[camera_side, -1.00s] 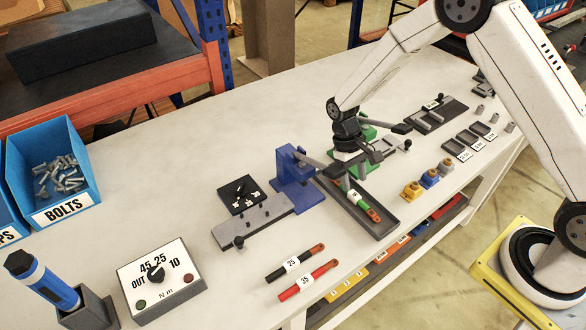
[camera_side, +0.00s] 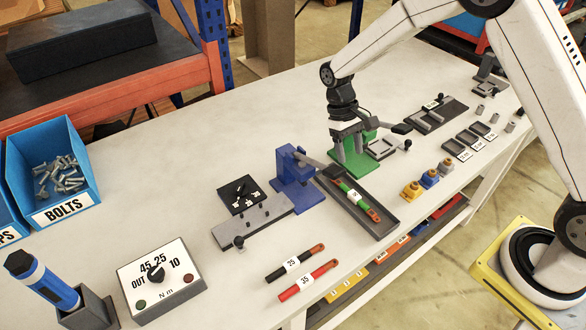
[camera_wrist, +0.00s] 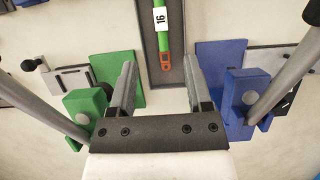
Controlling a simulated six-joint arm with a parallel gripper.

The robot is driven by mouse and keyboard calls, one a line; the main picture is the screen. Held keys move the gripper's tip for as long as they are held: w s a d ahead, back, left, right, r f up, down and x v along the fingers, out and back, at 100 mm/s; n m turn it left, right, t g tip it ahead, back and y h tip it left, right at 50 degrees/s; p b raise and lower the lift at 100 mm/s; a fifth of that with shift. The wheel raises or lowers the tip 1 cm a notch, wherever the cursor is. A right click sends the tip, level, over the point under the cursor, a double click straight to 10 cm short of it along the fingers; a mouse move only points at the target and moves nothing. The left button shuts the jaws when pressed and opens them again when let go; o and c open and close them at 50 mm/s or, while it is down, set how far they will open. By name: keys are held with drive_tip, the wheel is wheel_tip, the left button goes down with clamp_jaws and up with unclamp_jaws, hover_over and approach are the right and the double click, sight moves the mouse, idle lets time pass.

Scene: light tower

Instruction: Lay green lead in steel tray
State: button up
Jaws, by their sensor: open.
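The green lead (camera_side: 353,196) lies lengthwise inside the grey steel tray (camera_side: 380,231), with its white label and orange-red lug end showing. In the wrist view the lead (camera_wrist: 162,38) is labelled 16, and its lug points toward my gripper. The tray also shows in the wrist view (camera_wrist: 150,69). My gripper (camera_side: 352,156) is beside the green clamp station, above the table and behind the tray. In the wrist view its two fingers (camera_wrist: 158,88) are spread wide with nothing between them, and the lead is beyond the fingertips.
A blue clamp station (camera_side: 298,180) stands left of the tray and a green one (camera_side: 350,166) behind it. Black lead 25 (camera_side: 295,262) and red lead 35 (camera_side: 309,280) lie at the front. Small coloured blocks (camera_side: 429,178) stand right of the tray.

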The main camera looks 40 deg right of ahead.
drive_tip(key=s+d+r+t, duration=0.1)
drive_tip(key=s+r+t, duration=0.2)
drive_tip(key=s, duration=0.4)
drive_tip(key=s+d+r+t, duration=0.1)
drive_tip(key=s+r+t, duration=0.2)
drive_tip(key=s, duration=0.4)
drive_tip(key=shift+r+t, duration=0.3)
drive_tip(key=shift+t, duration=0.2)
idle(0.9)
